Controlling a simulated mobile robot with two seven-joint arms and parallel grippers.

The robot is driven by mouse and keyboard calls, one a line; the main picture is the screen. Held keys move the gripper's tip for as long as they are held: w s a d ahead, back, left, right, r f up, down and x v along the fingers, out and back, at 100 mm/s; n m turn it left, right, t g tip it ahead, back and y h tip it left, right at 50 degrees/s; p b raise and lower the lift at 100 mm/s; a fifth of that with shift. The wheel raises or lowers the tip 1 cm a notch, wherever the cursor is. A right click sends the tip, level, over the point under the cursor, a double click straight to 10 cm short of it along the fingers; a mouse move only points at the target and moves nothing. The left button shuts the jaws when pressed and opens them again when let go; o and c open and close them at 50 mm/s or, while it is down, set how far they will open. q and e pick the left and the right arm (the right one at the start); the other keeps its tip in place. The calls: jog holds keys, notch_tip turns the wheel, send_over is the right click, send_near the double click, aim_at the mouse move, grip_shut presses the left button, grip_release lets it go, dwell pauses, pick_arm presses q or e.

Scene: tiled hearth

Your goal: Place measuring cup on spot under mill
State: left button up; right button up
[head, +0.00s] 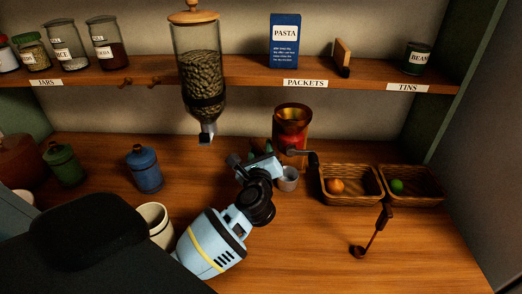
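The measuring cup (288,181) is a small grey metal cup, upright at the foot of the mill. The mill (291,122) has a red and copper body with an open top and a dark crank to the right. From this angle I cannot tell whether the cup is centred on the spot below it; the spot itself is hidden. My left gripper (257,156) is just left of the cup, in front of the mill. Its fingers are small and partly hidden by the hand, so I cannot tell whether they touch the cup. My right gripper is out of view.
A bean dispenser (202,88) hangs from the shelf (230,72). Two wicker baskets (349,199) stand right of the mill, and a dark scoop (372,234) lies in front. Blue (145,170) and green (64,165) canisters and a cream mug (156,222) stand left.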

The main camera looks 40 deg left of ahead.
pick_arm(q)
jog(key=shift+s+d+r, duration=0.1)
jog(key=shift+s+r, duration=0.05)
jog(key=shift+r, duration=0.1)
jog(key=p+v, duration=0.1)
jog(key=v, duration=1)
jog(key=shift+s+d, duration=0.25)
jog(key=shift+s, duration=0.05)
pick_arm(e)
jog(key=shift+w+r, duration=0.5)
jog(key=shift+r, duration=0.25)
pick_arm(q)
jog(key=shift+f, duration=0.1)
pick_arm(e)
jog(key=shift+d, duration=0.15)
